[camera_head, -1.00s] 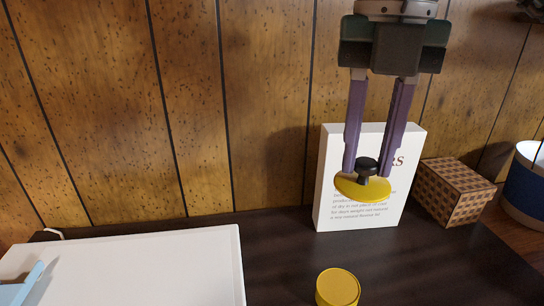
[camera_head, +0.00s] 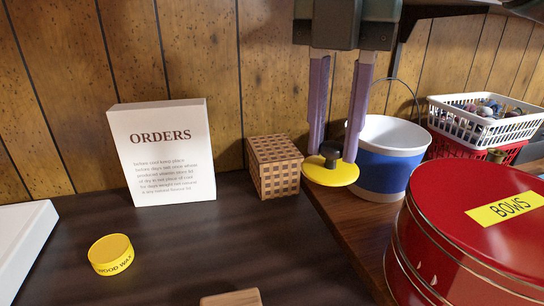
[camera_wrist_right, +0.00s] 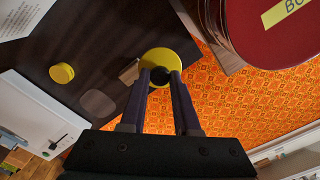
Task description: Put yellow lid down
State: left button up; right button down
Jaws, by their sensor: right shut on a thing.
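The yellow lid (camera_head: 330,174) is a flat round disc with a black knob. My right gripper (camera_head: 331,152) is shut on the black knob and holds the lid level in the air. In the head view it hangs in front of the blue and white bucket, right of the checkered box. In the right wrist view the lid (camera_wrist_right: 168,60) also shows between the fingertips, above the dark table and its edge. My left gripper is not in view.
A yellow wood wax tin (camera_head: 112,255), an ORDERS sign (camera_head: 165,155) and a checkered box (camera_head: 275,166) stand on the dark table (camera_head: 210,240). A bucket (camera_head: 385,160), a large red BOWS tin (camera_head: 470,225) and baskets (camera_head: 480,125) stand to the right. The table's middle is clear.

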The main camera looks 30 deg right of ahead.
aim_at(334, 158)
notch_tip(334, 158, down, 5)
jog(key=shift+s+d+f+b, duration=0.1)
jog(key=shift+s+f+b, duration=0.1)
jog(key=shift+b, duration=1.05)
notch_tip(334, 158, down, 10)
jog(key=shift+w+r+b, duration=0.1)
jog(key=shift+r+b, duration=0.05)
jog(key=shift+b, duration=0.6)
notch_tip(334, 158, down, 5)
jog(key=shift+f+b, duration=0.1)
jog(key=shift+b, duration=0.45)
jog(key=c, duration=1.1)
grip_release()
jog(key=o, duration=0.5)
jog(key=shift+c, duration=0.2)
